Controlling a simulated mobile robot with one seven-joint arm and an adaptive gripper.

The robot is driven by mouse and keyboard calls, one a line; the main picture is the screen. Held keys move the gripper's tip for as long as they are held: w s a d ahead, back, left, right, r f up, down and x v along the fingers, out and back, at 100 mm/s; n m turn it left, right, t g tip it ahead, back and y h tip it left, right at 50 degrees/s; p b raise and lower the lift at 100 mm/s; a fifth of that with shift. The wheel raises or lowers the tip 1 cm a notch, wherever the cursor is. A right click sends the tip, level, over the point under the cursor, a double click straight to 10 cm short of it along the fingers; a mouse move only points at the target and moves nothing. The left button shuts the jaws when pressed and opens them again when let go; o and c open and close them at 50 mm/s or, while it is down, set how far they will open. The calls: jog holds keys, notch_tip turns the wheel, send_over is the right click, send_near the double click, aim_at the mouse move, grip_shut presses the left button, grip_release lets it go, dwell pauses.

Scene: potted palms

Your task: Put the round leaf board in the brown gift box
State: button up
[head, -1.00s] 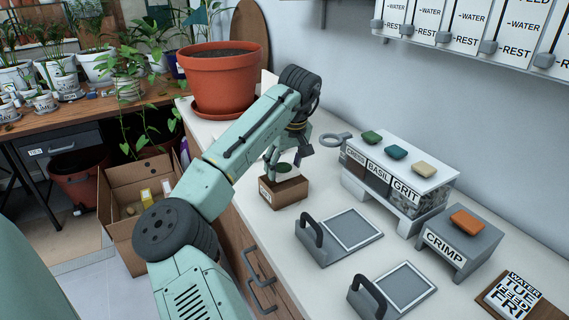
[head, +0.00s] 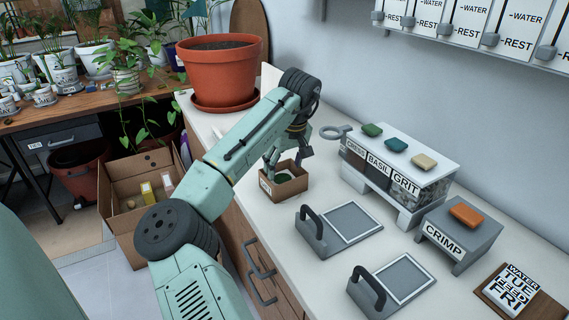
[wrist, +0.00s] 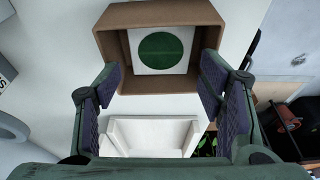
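The brown gift box (head: 284,191) stands open on the white counter, below my gripper. The round leaf board, a pale square with a dark green disc (wrist: 160,49), lies inside the box in the wrist view. Its green disc also shows within the box in the head view (head: 283,178). My gripper (wrist: 161,82) is open, with its two fingers wide apart and nothing between them. The fingertips are close to the box's near edge in the wrist view; I cannot tell whether they touch it.
A large terracotta pot (head: 219,75) stands behind the arm. To the right are a labelled bin unit (head: 400,175), a grey CRIMP block (head: 459,240) and two handled plates. A white tray-like piece (wrist: 150,135) shows near the box. Counter between box and plates is clear.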

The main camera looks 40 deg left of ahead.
jog(key=o, duration=0.3)
jog(key=shift+r, duration=0.1)
jog(key=shift+r, duration=0.25)
jog(key=b+v, duration=0.1)
jog(key=v, duration=1.1)
jog(key=shift+r, duration=0.3)
jog(key=shift+a, duration=0.15)
